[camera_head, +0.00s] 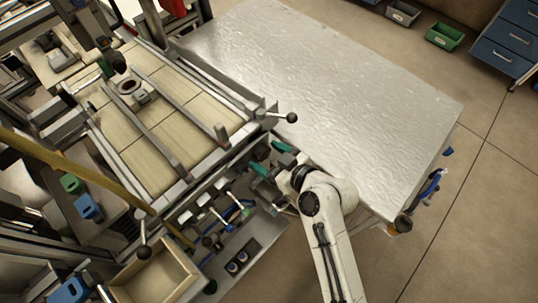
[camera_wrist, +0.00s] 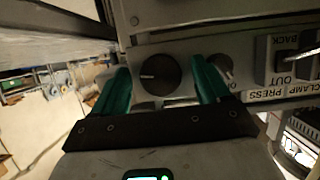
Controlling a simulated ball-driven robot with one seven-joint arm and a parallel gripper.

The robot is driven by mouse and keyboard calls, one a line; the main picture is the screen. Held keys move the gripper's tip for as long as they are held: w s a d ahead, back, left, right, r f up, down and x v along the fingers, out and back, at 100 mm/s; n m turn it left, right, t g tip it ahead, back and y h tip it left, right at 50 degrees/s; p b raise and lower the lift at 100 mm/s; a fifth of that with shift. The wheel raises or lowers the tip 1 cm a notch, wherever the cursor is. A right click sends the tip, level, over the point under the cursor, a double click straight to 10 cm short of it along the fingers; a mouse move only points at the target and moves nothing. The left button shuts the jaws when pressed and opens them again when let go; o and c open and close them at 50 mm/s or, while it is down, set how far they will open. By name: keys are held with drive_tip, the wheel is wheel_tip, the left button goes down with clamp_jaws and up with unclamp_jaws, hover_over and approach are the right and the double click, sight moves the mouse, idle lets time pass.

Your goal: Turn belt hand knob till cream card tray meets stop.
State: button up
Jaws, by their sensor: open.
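My gripper (camera_head: 270,157) is open at the front edge of the belt machine, its teal fingers pointing at the panel. In the wrist view my gripper (camera_wrist: 160,66) has one finger on each side of a round black knob (camera_wrist: 158,76) with a pale pointer mark. I cannot tell whether the fingers touch it. A cream belt bed (camera_head: 165,160) lies between metal rails in the head view. A small pale block with a dark ring (camera_head: 130,87) sits on its far part; I cannot tell whether this is the card tray. The stop is not clearly identifiable.
A second, smaller knob (camera_wrist: 222,67) is close by the right finger. Rocker switches (camera_wrist: 285,62) and a CLAMP PRESS label are farther right. A ball-ended lever (camera_head: 291,117) sticks out above my gripper. A bare metal table (camera_head: 340,80) stands right; an open cream box (camera_head: 150,272) is lower left.

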drive_tip(key=shift+c, duration=0.2)
drive_tip(key=c, duration=1)
drive_tip(key=m+y+b, duration=0.1)
drive_tip(key=m+g+b, duration=0.1)
drive_tip(key=m, duration=0.1)
drive_tip(key=shift+w+d+m+g+y, duration=0.1)
drive_tip(key=shift+w+m+g+y, duration=0.05)
drive_tip(key=shift+m+g+y, duration=0.2)
drive_tip(key=m+g+y+b, duration=0.1)
drive_tip(key=m, duration=0.2)
drive_tip(key=shift+f+y, duration=0.15)
drive_tip(key=shift+y, duration=0.2)
drive_tip(key=m+g+y+b, duration=0.1)
drive_tip(key=m+y, duration=0.1)
drive_tip(key=m, duration=0.2)
drive_tip(key=shift+w+d+m+b, duration=0.1)
drive_tip(key=shift+m+b, duration=0.15)
drive_tip(key=shift+b, duration=0.05)
drive_tip(key=shift+f+m+t+y+b, duration=0.15)
drive_tip(key=shift+m+y, duration=0.3)
drive_tip(key=shift+m, duration=0.55)
drive_tip(key=shift+r+m+t+y+b, duration=0.1)
drive_tip(key=shift+m+t+y+b, duration=0.25)
drive_tip(key=shift+m, duration=0.65)
